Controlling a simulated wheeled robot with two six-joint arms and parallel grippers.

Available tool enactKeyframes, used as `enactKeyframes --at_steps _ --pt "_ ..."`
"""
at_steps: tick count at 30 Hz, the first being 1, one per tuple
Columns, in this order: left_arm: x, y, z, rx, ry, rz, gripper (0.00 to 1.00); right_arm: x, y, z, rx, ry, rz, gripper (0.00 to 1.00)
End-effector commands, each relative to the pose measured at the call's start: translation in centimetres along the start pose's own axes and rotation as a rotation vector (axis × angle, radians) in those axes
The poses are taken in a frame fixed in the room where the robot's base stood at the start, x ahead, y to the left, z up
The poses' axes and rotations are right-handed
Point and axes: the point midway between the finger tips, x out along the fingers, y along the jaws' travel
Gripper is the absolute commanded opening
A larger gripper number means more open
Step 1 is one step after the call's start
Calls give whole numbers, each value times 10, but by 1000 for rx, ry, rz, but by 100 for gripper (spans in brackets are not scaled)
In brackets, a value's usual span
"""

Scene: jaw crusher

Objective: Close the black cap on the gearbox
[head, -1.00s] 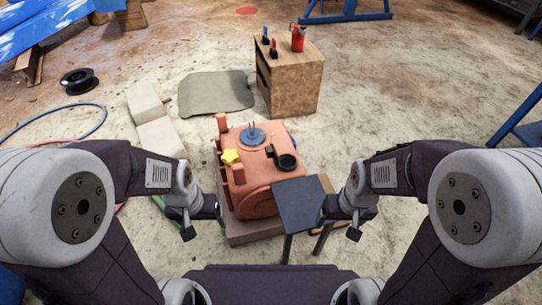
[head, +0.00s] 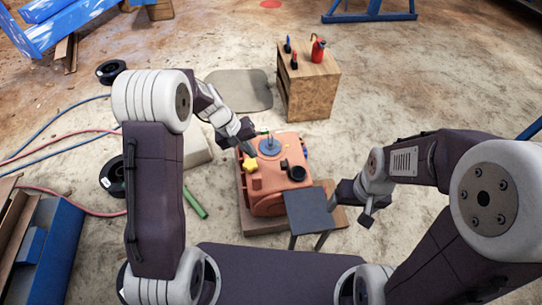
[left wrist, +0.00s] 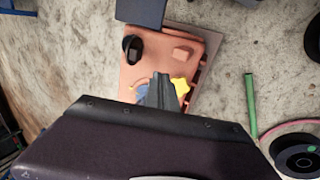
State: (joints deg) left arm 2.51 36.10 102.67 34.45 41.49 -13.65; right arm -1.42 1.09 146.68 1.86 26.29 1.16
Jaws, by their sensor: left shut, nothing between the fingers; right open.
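The orange gearbox (head: 266,188) stands on a low base in the middle of the head view. On its top is a round black cap part (head: 297,173) with a smaller black piece beside it; the cap's angle is hard to tell. In the left wrist view the black cap (left wrist: 132,46) shows near the gearbox's upper left corner, partly raised. My left gripper (head: 252,151) is shut and empty, above the gearbox near the yellow knob (head: 250,165) and the blue disc (head: 269,147), apart from the cap. My right gripper (head: 338,198) is open, right of the gearbox, its fingers barely visible.
A small dark table (head: 310,209) stands close to the gearbox's lower right. A wooden cabinet (head: 308,90) with tools and a red can is behind. A green tube (head: 195,202), hoses and black spools lie on the left floor. The floor at the right is mostly clear.

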Motion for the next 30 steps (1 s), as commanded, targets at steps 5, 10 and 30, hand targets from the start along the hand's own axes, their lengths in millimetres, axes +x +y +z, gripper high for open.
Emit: enactKeyframes --at_steps 5,10,30 --pt "33 -2 1 1 -3 0 0 21 0 2 0 0 0 80" --pt "72 -3 1 2 -2 -1 0 43 1 4 0 0 0 80" --pt "113 37 0 1 1 -1 0 71 1 7 0 0 0 80"
